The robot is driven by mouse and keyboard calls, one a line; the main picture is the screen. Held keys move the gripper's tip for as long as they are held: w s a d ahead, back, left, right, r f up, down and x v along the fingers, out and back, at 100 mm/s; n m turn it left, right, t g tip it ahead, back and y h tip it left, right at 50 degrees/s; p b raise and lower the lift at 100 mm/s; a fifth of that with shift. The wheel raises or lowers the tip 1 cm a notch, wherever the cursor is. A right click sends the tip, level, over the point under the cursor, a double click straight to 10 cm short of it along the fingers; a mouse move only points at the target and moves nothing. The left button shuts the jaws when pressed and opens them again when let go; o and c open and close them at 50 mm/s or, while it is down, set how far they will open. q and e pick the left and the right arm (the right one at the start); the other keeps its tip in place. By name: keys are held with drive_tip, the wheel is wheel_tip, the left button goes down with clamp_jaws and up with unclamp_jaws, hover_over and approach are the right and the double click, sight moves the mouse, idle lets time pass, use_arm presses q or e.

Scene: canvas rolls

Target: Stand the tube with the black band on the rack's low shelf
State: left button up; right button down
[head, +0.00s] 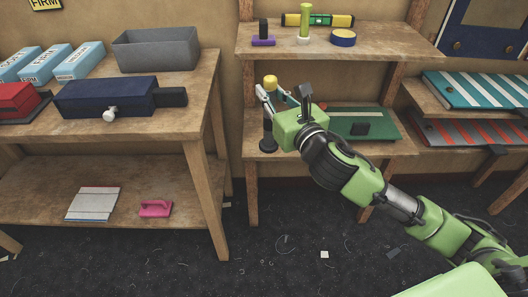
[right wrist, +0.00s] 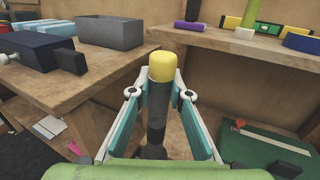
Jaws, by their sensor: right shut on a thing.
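An upright dark grey tube with a yellow cap (right wrist: 163,67) is between the two fingers of my right gripper (right wrist: 158,100); its cap (head: 270,82) also shows in the head view. My left gripper is not in view.
A green board (head: 350,122) with a dark block lies on the low shelf, right of the tube. The rack's upper shelf (head: 375,47) overhangs behind, holding a green cylinder (head: 305,20) and tools. A workbench (head: 150,125) with a grey bin (head: 155,50) stands left.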

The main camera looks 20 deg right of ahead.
drive_tip(key=shift+w+d+r+b, duration=0.1)
drive_tip(key=shift+w+d+b, duration=0.85)
drive_tip(key=shift+w, duration=0.25)
drive_tip(key=shift+w+h, duration=0.3)
drive_tip(key=shift+h, duration=0.1)
use_arm(q)
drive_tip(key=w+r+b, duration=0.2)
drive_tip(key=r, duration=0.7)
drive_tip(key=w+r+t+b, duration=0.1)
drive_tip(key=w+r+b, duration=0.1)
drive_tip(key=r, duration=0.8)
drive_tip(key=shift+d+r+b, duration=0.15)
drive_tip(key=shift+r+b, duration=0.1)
drive_tip(key=shift+b, duration=0.4)
use_arm(e)
drive_tip(key=w+d+f, duration=0.1)
drive_tip(key=w+f, duration=1.1)
drive_tip(key=w, duration=0.1)
drive_tip(key=shift+w+d+f, duration=0.2)
drive_tip(key=shift+d+f, duration=0.05)
drive_tip(key=shift+f, duration=0.1)
drive_tip(key=shift+f, duration=0.15)
drive_tip(key=c, duration=1.9)
unclamp_jaws()
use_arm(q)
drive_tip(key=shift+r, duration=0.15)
